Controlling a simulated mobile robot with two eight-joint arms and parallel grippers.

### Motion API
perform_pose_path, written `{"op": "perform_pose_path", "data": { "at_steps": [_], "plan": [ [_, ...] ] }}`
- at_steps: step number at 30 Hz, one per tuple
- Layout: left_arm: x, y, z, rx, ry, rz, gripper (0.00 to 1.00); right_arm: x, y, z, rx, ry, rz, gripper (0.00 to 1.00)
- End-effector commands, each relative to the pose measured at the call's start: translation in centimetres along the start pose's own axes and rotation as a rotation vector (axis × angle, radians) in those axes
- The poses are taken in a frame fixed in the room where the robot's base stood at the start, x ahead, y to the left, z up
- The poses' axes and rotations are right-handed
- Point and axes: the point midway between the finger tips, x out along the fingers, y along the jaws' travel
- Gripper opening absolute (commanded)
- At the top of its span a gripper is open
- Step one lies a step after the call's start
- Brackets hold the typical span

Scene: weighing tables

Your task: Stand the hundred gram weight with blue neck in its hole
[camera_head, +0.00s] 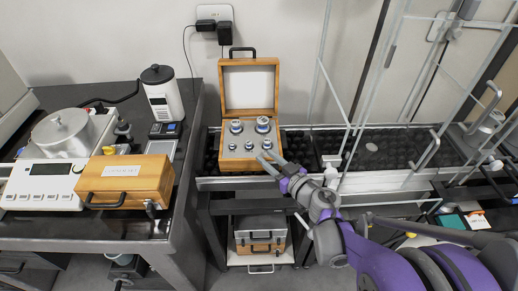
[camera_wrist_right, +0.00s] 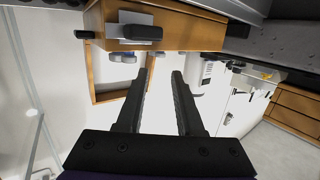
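The open wooden weight box (camera_head: 276,92) stands on the dark table at the middle, its lid raised at the back. Its grey insert holds two larger weights in the back row, a left one (camera_head: 236,126) and a right one (camera_head: 262,124), with bluish necks. Several smaller weights (camera_head: 248,145) stand in front. I cannot read which is the hundred gram one. My right gripper (camera_head: 268,156) is at the box's front right corner, fingers apart. In the right wrist view the gripper (camera_wrist_right: 156,78) is open with nothing visible between its fingers. My left gripper is out of view.
Glass-walled balance enclosures (camera_head: 398,120) stand close to the right of the box. On the left table are a closed wooden case (camera_head: 124,180), a scale with a metal pot (camera_head: 62,132) and a white canister (camera_head: 162,96). A case (camera_head: 260,236) sits on a shelf below.

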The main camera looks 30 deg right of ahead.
Motion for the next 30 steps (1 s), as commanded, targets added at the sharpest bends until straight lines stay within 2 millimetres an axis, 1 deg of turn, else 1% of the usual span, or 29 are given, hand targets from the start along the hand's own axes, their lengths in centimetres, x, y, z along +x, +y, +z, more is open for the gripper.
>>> {"op": "perform_pose_path", "data": {
  "at_steps": [1,4,8,10,13,15,17,18,20,22,23,24,26,27,30],
  "plan": [
    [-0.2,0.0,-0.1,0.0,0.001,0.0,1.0,-0.7,0.0,-0.1,0.0,0.0,0.002,0.36],
    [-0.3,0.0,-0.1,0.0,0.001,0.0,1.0,-1.4,0.0,0.0,-0.001,0.0,0.001,0.36],
    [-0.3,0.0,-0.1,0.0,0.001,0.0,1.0,-1.6,0.0,-0.1,-0.001,0.003,0.005,0.36],
    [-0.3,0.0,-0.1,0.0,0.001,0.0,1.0,-1.6,-0.1,-0.7,-0.006,0.018,0.03,0.36],
    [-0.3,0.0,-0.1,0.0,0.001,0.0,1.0,-1.7,0.1,-2.4,-0.015,0.047,0.125,0.36],
    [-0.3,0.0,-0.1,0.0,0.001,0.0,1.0,-2.2,0.3,-3.2,-0.014,0.039,0.227,0.36],
    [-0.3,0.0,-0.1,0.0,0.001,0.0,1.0,-3.1,0.3,-2.9,-0.003,-0.012,0.318,0.36],
    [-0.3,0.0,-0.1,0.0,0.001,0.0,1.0,-3.8,0.0,-2.2,0.005,-0.072,0.369,0.36],
    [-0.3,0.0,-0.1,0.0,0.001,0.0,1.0,-5.3,-0.9,-0.3,0.021,-0.193,0.418,0.36],
    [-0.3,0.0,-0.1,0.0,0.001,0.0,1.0,-7.3,-2.9,2.6,0.033,-0.368,0.426,0.36],
    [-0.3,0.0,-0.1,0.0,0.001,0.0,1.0,-8.2,-4.0,3.9,0.037,-0.447,0.412,0.36],
    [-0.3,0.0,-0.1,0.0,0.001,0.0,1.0,-9.6,-5.7,5.5,0.04,-0.552,0.381,0.36],
    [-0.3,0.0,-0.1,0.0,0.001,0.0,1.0,-11.8,-8.3,7.8,0.038,-0.696,0.313,0.36],
    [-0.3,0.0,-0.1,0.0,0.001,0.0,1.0,-13.2,-10.1,8.9,0.035,-0.778,0.259,0.36],
    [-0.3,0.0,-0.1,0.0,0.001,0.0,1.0,-16.1,-13.6,10.8,0.025,-0.93,0.133,0.36]
  ]
}}
